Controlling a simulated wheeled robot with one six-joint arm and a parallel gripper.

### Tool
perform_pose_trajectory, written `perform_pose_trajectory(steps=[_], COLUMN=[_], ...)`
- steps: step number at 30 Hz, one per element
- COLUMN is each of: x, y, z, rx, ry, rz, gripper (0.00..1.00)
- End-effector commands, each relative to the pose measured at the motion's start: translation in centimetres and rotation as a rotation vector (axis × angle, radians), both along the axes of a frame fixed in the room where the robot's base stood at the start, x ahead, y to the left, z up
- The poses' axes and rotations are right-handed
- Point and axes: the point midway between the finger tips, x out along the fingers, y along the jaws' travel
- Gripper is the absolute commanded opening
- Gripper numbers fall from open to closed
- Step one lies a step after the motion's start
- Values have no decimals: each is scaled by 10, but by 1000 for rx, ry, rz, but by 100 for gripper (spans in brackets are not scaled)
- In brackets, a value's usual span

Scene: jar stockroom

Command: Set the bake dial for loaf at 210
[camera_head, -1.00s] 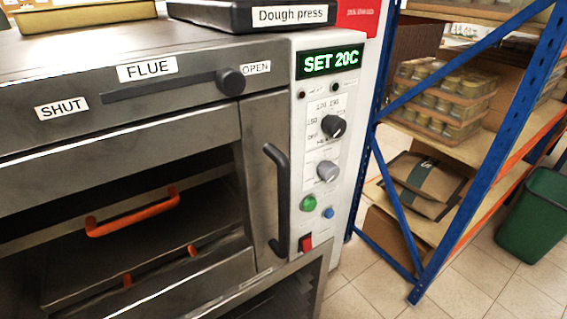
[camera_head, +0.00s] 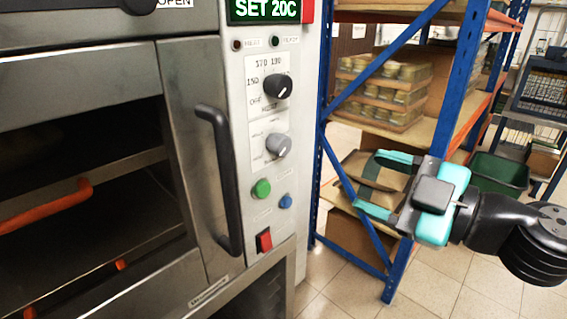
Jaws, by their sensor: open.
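The oven's control panel (camera_head: 237,122) is at the centre left of the view. Its green display (camera_head: 264,10) reads "SET 20C". The upper black dial (camera_head: 277,87) has temperature marks around it, of which 150, 170 and 190 seem legible. A grey dial (camera_head: 278,146) sits below it; its marks are too small to read. My gripper (camera_head: 366,182) is open and empty, to the right of the panel and lower than both dials, in front of the shelving. It touches nothing that I can see.
A green button (camera_head: 261,188), a blue button (camera_head: 285,201) and a red switch (camera_head: 264,241) sit under the dials. The oven door's dark handle (camera_head: 220,180) stands out just left of the panel. A blue-framed rack (camera_head: 461,80) with jars stands behind my gripper.

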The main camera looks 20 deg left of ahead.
Motion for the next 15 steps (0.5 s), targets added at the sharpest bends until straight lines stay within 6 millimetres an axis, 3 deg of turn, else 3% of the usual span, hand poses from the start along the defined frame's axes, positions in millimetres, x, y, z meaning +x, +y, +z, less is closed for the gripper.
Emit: perform_pose_trajectory(steps=[5, 15], x=[9, 25], y=[7, 55], z=[0, 5], rx=[9, 6], ry=[-37, -35], rz=[-28, -25], gripper=[65, 65])
